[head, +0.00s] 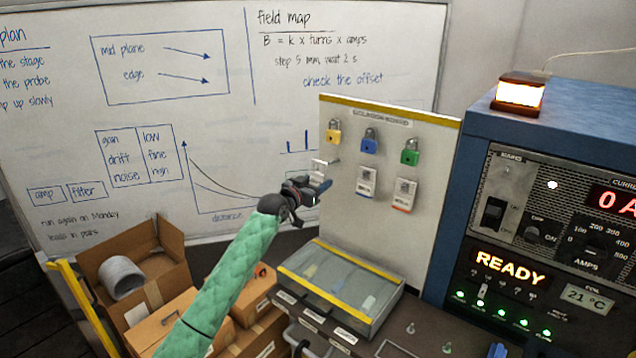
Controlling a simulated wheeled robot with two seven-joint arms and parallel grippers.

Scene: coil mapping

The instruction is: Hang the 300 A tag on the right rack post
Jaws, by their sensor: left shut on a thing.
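My left gripper (318,187), at the end of the green-sleeved arm, is at the left side of the upright board. It is shut on a small white tag (318,167), next to a short peg under the yellow padlock. The gripper partly hides the tag, and its print is too small to read. Two other white tags hang on the board, one with a blue lower edge (367,182) and one with an orange lower edge (404,194).
The board (350,220) carries yellow, blue and green padlocks. A clear-lidded case (340,283) stands before it. Short metal posts (410,328) stand on the dark bench; which is the rack is unclear. A blue-framed power supply (540,130) stands right, cartons (150,250) left.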

